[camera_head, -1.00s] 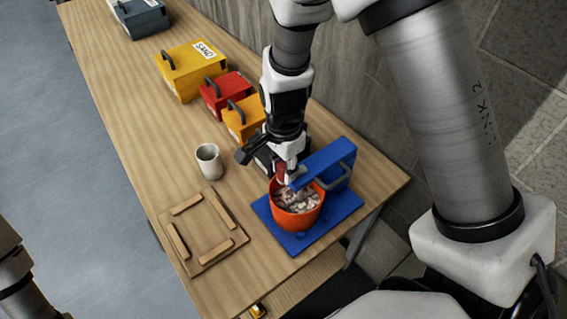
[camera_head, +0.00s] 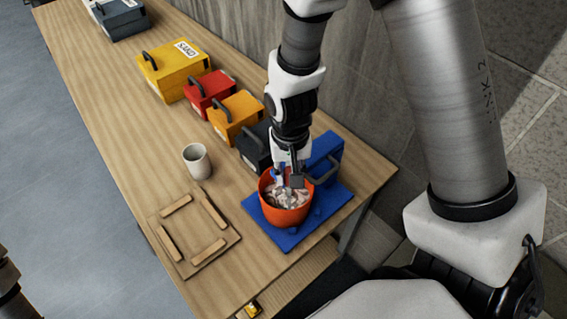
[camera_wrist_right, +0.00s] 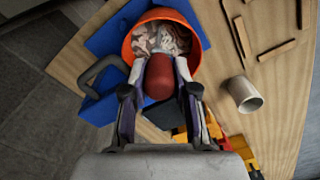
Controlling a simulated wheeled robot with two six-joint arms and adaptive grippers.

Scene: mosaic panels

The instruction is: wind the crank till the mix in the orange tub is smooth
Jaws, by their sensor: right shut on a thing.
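The orange tub (camera_head: 286,212) stands on the blue mixer base (camera_head: 258,217). Its mix (camera_head: 284,198) is lumpy and streaked, pale with brownish patches; it also shows in the right wrist view (camera_wrist_right: 160,40). My right gripper (camera_head: 291,178) is at the tub's back rim, over the mix. In the right wrist view its fingers (camera_wrist_right: 160,92) are shut on the red crank knob (camera_wrist_right: 159,77). In the head view the gripper hides the knob and most of the crank. My left gripper is out of view.
A blue upright with a grey handle (camera_head: 325,172) stands right behind the tub. A white cup (camera_head: 197,161) and a wooden frame panel (camera_head: 191,260) are to the left. Several lidded boxes, including the yellow SAND box (camera_head: 172,70), line the wall side. The table's left middle is clear.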

